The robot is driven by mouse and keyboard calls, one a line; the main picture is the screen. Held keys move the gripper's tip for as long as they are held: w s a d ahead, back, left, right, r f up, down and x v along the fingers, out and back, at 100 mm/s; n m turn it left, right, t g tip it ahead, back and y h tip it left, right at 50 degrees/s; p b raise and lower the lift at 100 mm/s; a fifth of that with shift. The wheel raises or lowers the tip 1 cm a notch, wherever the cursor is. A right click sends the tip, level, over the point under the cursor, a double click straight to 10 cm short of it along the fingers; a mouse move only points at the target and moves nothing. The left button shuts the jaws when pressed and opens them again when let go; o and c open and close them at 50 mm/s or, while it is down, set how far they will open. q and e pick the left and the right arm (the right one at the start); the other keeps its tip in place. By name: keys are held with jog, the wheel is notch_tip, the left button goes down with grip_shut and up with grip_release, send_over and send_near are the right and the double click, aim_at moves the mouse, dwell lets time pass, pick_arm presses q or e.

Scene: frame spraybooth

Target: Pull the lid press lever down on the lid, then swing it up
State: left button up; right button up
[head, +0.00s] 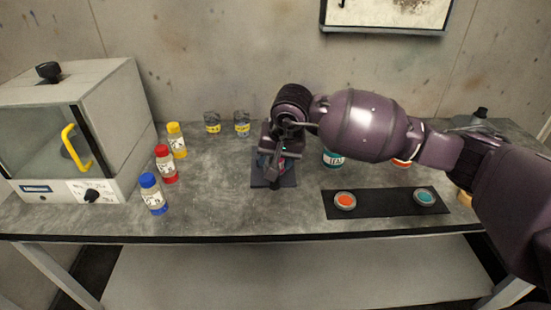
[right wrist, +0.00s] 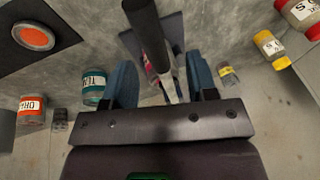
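The lid press stands mid-table in the head view; its dark base plate (head: 259,184) shows, but my right gripper (head: 277,170) hides most of the rest. In the right wrist view a thick dark bar with a rounded end, which looks like the lever (right wrist: 148,28), reaches toward my right gripper (right wrist: 161,82). The two blue fingers stand wide apart, with a pale shaft and a small pinkish-red part seen between them. I see no finger closed on the lever. The lid under the press is hidden. My left gripper is in neither view.
A black mat (head: 385,205) holds an orange lid (head: 345,200) and a teal lid (head: 425,197). A teal jar (head: 333,159) and an orange jar (head: 402,162) stand behind. Red, yellow and blue-capped bottles (head: 166,164) stand left, beside a glass-fronted booth (head: 75,130).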

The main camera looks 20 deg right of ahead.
jog(key=v, duration=1)
jog(key=shift+s+r, duration=0.2)
jog(key=shift+r, duration=0.15)
